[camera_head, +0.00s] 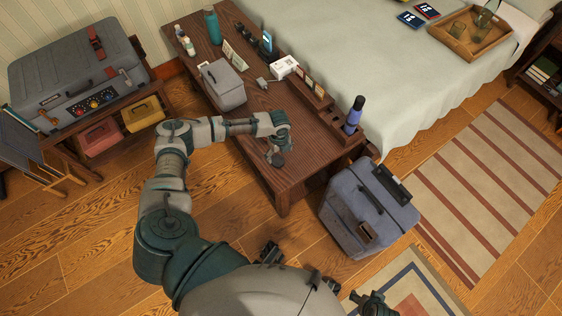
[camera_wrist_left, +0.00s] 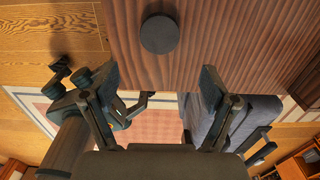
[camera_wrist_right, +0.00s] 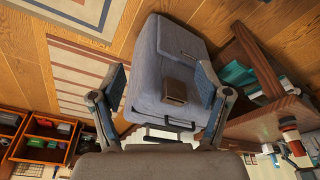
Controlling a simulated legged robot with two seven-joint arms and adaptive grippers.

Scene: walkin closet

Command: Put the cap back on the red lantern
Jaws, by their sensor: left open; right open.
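A dark round disc, which looks like the cap (camera_wrist_left: 160,34), lies flat on the wooden table near its edge. In the head view the cap (camera_head: 277,159) shows just below my left gripper (camera_head: 275,143). In the left wrist view my left gripper (camera_wrist_left: 160,82) is open and empty, and the cap lies beyond its fingertips, not between them. My right gripper (camera_wrist_right: 162,85) is open and empty, facing a grey suitcase (camera_wrist_right: 160,55). In the head view my right gripper (camera_head: 372,304) is at the bottom edge. I cannot make out a red lantern in any view.
The low wooden table (camera_head: 290,125) holds a grey box (camera_head: 223,85), a blue bottle (camera_head: 354,114), a teal bottle (camera_head: 212,25) and small items along its back. The grey suitcase (camera_head: 345,215) stands at its right end. A bed (camera_head: 350,60) lies behind. Floor in front is clear.

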